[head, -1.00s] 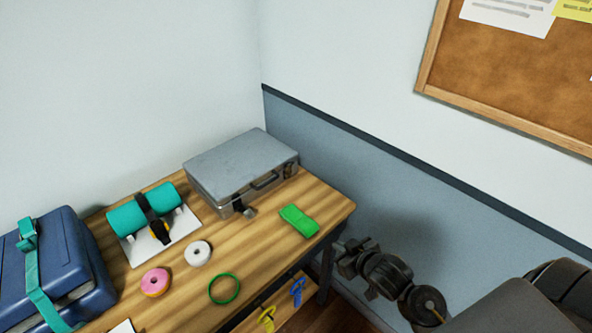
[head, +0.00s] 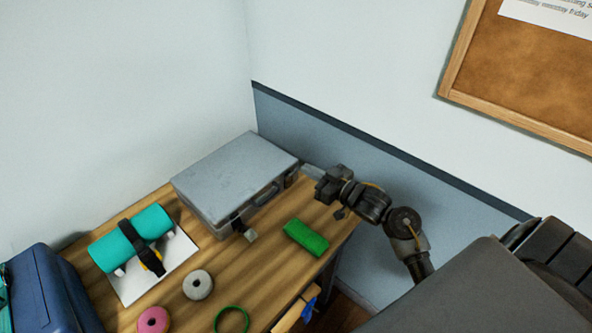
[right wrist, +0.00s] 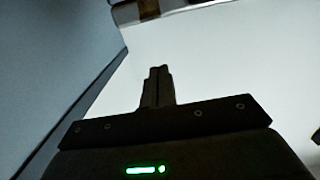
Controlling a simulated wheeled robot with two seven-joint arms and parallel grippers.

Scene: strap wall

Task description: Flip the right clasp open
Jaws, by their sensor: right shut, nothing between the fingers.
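A grey metal case (head: 232,172) lies closed on the wooden table. Its handle (head: 267,194) is on the front side. The left clasp (head: 248,234) sticks out from the front at the near corner and looks flipped out. The right clasp (head: 290,181) is at the far end of the front, small and dark; its state is hard to tell. My right gripper (head: 324,186) is to the right of that clasp, apart from it, above the table's right end. Its fingers (right wrist: 157,87) are shut and empty in the right wrist view. My left gripper is not in view.
A green block (head: 306,238) lies in front of the case. A teal roll (head: 130,238) on a white board, a white ring (head: 197,285), a pink ring (head: 153,320) and a green hoop (head: 232,319) are nearer. The wall stands behind the case.

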